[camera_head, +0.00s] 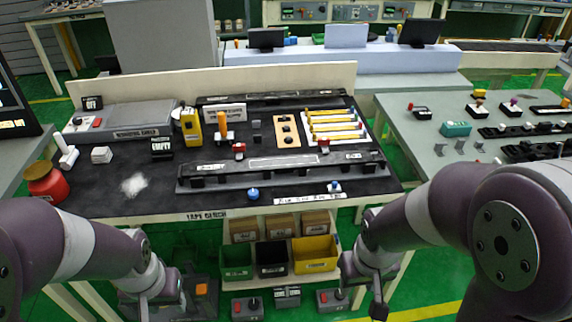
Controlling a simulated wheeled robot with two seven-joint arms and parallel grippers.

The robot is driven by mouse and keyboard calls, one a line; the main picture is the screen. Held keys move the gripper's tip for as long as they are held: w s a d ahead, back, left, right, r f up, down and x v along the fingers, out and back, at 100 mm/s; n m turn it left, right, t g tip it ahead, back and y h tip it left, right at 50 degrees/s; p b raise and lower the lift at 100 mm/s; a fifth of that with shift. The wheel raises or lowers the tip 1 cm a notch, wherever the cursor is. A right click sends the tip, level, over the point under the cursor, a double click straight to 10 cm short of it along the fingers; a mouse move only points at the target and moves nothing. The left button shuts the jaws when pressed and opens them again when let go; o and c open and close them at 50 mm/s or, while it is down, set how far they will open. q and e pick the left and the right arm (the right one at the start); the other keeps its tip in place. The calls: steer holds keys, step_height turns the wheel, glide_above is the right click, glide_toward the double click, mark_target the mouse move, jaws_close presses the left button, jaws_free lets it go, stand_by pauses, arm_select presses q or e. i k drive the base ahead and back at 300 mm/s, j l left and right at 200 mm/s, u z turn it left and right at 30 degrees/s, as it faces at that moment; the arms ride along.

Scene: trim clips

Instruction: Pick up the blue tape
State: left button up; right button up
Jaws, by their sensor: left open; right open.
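A small blue round item (253,193) sits near the front edge of the black-topped bench (110,203); it may be the blue tape, but it is too small to be sure. A second small item, blue and white (334,187), is to its right. My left gripper (158,303) is open and low in front of the bench at the lower left. My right gripper (364,298) is open and low in front of the bench, right of centre. Both look empty and apart from the blue items.
A long dark fixture (285,172) lies behind the blue items. A red jar (46,182) stands at the left end. Green, black and yellow bins (317,254) sit below the bench. A second table (440,160) with parts is at the right.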

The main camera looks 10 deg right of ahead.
mark_target(352, 111)
steer(key=i+l+z, duration=0.35)
steer(key=l, duration=0.25)
steer(key=i+l+z, duration=0.35)
steer(key=i+l, duration=0.15)
steer(key=i+l+z, duration=0.35)
steer(key=i, duration=0.2)
